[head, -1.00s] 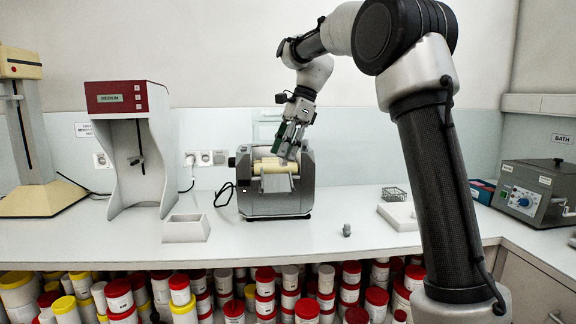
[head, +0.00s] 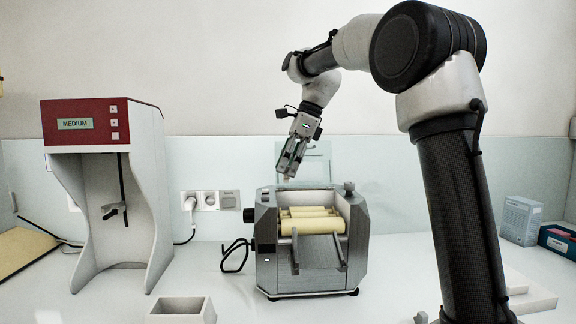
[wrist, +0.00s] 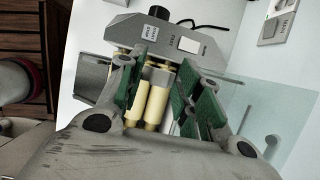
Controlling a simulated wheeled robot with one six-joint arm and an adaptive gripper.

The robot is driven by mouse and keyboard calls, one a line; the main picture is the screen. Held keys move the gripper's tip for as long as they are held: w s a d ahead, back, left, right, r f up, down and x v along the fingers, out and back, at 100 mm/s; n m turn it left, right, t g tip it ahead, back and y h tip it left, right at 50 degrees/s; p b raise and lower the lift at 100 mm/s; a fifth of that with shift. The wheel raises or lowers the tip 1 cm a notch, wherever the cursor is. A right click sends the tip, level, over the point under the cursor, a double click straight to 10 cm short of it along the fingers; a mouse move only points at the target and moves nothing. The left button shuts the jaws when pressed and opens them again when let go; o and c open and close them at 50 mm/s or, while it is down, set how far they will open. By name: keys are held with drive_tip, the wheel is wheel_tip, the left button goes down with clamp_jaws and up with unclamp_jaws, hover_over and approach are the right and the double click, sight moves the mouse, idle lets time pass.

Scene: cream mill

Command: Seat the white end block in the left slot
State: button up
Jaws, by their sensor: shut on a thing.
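The mill (head: 312,275) is a grey bench machine with pale cream rollers (head: 313,227) lying across its top between two end housings. My gripper (head: 288,172) is above the rear left part of the mill, pointing down and clear of it. Its fingers are closed in on something. The white end block cannot be made out clearly between the fingertips. In the wrist view the green-padded fingers (wrist: 158,80) frame the rollers, with the mill's panel beyond. A small grey piece (head: 349,187) stands on top of the mill's right housing. The left slot is not clearly visible.
A red-topped machine (head: 87,124) stands at left, with a small open white box (head: 181,311) on the counter before it. A small grey piece (head: 420,318) lies at the bottom edge. A white block (head: 534,298) and boxes (head: 521,220) are at right.

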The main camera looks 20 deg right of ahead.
drive_tip(key=shift+w+f, duration=0.1)
drive_tip(key=shift+w, duration=0.1)
drive_tip(key=shift+f, duration=3.6)
drive_tip(key=shift+s+f, duration=0.15)
drive_tip(key=shift+f, duration=0.2)
drive_tip(key=shift+f, duration=0.35)
drive_tip(key=shift+w+a+r, duration=0.1)
drive_tip(key=shift+w+r, duration=0.1)
